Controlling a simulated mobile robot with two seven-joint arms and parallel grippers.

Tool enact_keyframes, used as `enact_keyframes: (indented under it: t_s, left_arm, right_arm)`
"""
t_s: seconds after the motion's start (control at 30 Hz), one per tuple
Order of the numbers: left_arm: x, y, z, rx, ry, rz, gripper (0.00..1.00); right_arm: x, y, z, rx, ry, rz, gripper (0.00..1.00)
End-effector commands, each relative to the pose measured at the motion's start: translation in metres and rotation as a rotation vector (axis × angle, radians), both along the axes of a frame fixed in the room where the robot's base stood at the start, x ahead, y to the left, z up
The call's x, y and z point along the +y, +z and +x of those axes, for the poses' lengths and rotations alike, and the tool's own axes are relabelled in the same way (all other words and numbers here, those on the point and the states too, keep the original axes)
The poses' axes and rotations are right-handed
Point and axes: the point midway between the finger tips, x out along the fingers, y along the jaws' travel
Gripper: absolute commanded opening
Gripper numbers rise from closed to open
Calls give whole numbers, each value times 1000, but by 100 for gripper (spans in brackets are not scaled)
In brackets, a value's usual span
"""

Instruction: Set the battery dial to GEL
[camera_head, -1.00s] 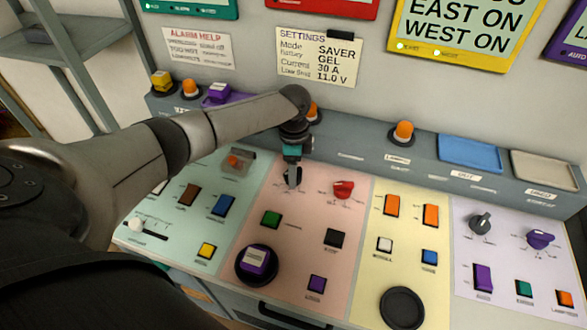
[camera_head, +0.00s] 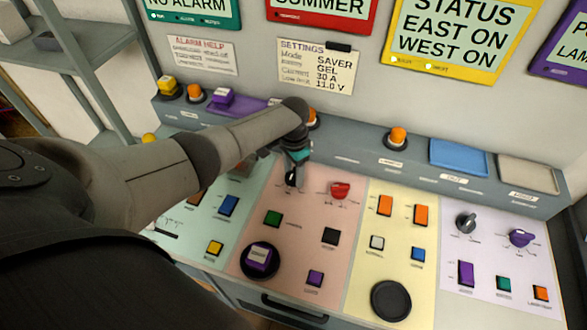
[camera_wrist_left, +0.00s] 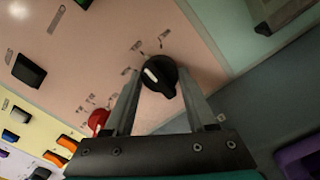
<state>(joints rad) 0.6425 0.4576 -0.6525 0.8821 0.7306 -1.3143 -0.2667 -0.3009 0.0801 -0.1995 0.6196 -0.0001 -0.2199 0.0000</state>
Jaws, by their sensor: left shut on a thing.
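A black dial with a white pointer mark sits on the pink panel; it shows in the left wrist view (camera_wrist_left: 159,76) between my fingers. In the head view my left gripper (camera_head: 292,178) is down at this dial, mostly covering it. In the left wrist view my left gripper (camera_wrist_left: 163,93) has a finger on each side of the dial and is shut on it. The small labels around the dial are too blurred to read. The settings card (camera_head: 316,67) on the wall lists GEL among its lines. My right gripper is not in view.
A red dial (camera_head: 340,190) is just right of the black one, also in the left wrist view (camera_wrist_left: 98,121). A green button (camera_head: 272,219) and a black button (camera_head: 330,235) lie below. An orange lamp (camera_head: 398,137) and blue tray (camera_head: 458,157) stand on the ledge behind.

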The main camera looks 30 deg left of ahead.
Motion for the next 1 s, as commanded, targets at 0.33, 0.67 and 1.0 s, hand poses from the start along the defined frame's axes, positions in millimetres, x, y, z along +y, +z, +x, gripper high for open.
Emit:
enact_keyframes:
  t_s: [0.33,0.67,1.0]
  left_arm:
    - [0,1,1,-2,59,0,1]
    - [0,1,1,-3,59,0,57]
    - [0,0,1,-1,58,1,86]
  right_arm:
    - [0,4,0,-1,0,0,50]
    - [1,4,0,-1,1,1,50]
    - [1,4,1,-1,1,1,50]
